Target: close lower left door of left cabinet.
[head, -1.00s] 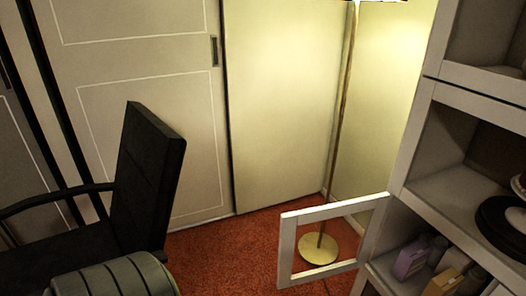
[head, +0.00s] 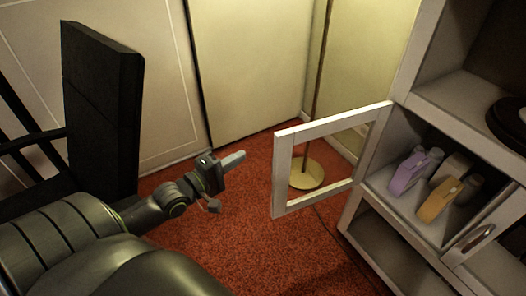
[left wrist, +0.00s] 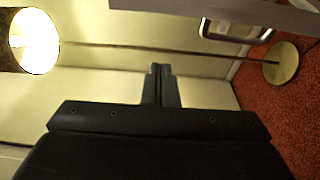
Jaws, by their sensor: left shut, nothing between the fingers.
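The white-framed door (head: 281,175) of the cabinet (head: 418,55) stands open, swung out to the left, with lamp and carpet visible through its middle. My left gripper (head: 236,159) is left of the door's free edge in the head view, apart from it in the picture. Its fingers are together with nothing between them. The left wrist view shows the shut fingers (left wrist: 160,72) in the middle, and a pale panel edge (left wrist: 260,12) with a metallic handle (left wrist: 236,30) at the upper right. My right gripper is not in view.
Purple (head: 408,172) and orange (head: 440,200) bottles stand in the open compartment. A second door (head: 500,240) with a handle is at the lower right. A floor lamp base (head: 307,174) is behind the open door. A black chair (head: 103,110) is at left. Red carpet between is clear.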

